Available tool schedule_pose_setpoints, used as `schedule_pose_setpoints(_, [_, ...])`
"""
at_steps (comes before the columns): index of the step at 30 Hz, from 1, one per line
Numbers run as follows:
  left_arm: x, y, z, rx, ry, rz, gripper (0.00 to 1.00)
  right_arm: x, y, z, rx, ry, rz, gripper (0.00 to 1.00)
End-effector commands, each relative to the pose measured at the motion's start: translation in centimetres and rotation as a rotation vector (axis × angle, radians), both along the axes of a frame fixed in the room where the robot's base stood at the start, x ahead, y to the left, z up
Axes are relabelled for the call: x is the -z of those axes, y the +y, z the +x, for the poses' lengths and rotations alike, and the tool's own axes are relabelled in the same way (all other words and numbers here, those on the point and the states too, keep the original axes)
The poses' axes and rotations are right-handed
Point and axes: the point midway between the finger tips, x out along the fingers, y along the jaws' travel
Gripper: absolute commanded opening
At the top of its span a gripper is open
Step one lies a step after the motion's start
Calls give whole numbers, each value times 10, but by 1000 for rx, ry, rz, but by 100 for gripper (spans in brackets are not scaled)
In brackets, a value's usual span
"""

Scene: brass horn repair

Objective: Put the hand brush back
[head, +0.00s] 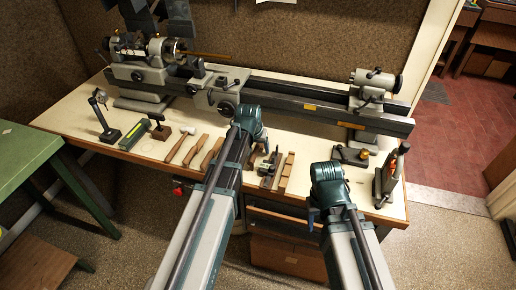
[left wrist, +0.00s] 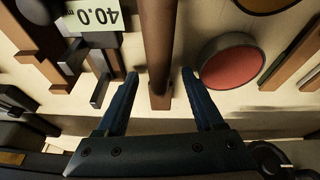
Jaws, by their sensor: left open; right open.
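My left gripper (head: 260,140) is over the bench among a row of tools. In the left wrist view its two fingers (left wrist: 158,95) are open, one on each side of a brown wooden bar (left wrist: 157,45), with gaps on both sides. The bar looks like a handle; its bristles, if any, are out of view, so I cannot tell surely that it is the hand brush. Several brown wooden-handled tools (head: 195,150) lie left of my left arm in the head view. My right gripper (head: 314,212) is open and empty near the bench's front edge.
The lathe (head: 300,98) runs along the back of the bench (head: 75,117). In the left wrist view a round red-topped thing (left wrist: 232,63) lies right of the bar, and a display reading 40.0 (left wrist: 92,15) lies left. A clamp-like tool (head: 390,175) stands at the right.

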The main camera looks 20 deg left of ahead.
Motion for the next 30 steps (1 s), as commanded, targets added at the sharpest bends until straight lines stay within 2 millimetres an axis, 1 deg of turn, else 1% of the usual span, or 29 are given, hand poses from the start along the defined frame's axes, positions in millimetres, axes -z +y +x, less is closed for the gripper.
schedule_pose_setpoints(5, [-11, 0, -2, 0, 0, 0, 69, -11, 0, 0, 0, 0, 0, 50])
schedule_pose_setpoints(8, [-21, 1, -6, 0, 0, 0, 69, -21, 0, 0, 0, 0, 0, 50])
schedule_pose_setpoints(11, [-34, 1, -10, 0, 0, 0, 69, -34, 0, 0, 0, 0, 0, 50])
schedule_pose_setpoints(24, [-102, 4, -33, -1, 0, 0, 69, -102, 0, 0, 0, 0, 0, 50])
schedule_pose_setpoints(27, [-111, 4, -37, 0, 0, 0, 69, -111, 0, 0, 0, 0, 0, 50])
schedule_pose_setpoints(30, [-116, 5, -39, 0, 0, 0, 69, -116, 0, 0, -1, 0, 0, 50])
